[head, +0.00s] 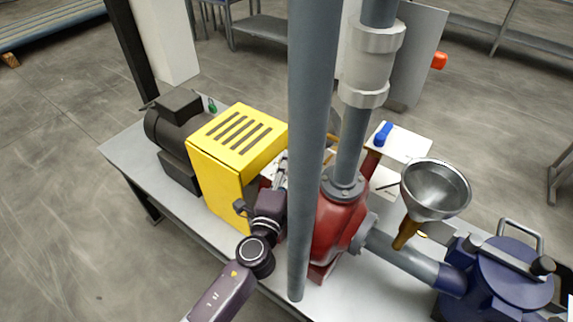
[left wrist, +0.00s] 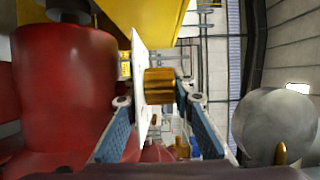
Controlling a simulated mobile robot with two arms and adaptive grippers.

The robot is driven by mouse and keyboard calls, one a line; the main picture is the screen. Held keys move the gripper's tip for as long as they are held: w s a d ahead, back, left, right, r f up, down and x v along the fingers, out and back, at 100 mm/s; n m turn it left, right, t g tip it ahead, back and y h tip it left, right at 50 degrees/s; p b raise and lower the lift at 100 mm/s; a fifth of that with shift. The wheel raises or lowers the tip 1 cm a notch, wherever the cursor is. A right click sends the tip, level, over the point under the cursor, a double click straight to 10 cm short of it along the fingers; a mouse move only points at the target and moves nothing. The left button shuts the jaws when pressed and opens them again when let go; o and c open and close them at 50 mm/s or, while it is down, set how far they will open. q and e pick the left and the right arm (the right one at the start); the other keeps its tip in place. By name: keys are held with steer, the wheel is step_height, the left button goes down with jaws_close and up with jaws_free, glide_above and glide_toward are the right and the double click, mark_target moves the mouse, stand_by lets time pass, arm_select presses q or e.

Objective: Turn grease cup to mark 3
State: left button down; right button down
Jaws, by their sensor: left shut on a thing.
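The grease cup (left wrist: 160,84) shows in the left wrist view as a short brass cylinder beside a thin white plate (left wrist: 138,75) seen nearly edge-on. My left gripper (left wrist: 160,100) has its blue-padded fingers on either side of the cup and is shut on it. In the head view my left gripper (head: 281,172) reaches in between the yellow guard and the grey upright pipe. The cup is not clear there, and I cannot read any mark or the cup's setting. My right gripper is not in view.
The yellow slotted guard (head: 240,140) stands close left of my gripper, with a dark motor (head: 178,125) behind. The grey pipe (head: 312,150) and red pump body (head: 335,220) crowd its right. A metal funnel (head: 436,188) and blue vessel (head: 500,280) stand further right.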

arm_select(q)
steer(key=shift+h, duration=0.3)
steer(key=m+g+h, duration=0.1)
steer(key=m+h, duration=0.1)
steer(key=h, duration=0.1)
steer(key=shift+a+m+g, duration=0.1)
steer(key=shift+m+g, duration=0.2)
steer(key=shift+m, duration=0.1)
steer(key=shift+m+g+h, duration=1.3)
steer(key=shift+m+h, duration=0.2)
steer(key=shift+h, duration=0.9)
steer(key=c, duration=1.9)
jaws_free()
steer(key=shift+c, duration=0.2)
steer(key=v, duration=1.2)
steer(key=shift+r, duration=0.15)
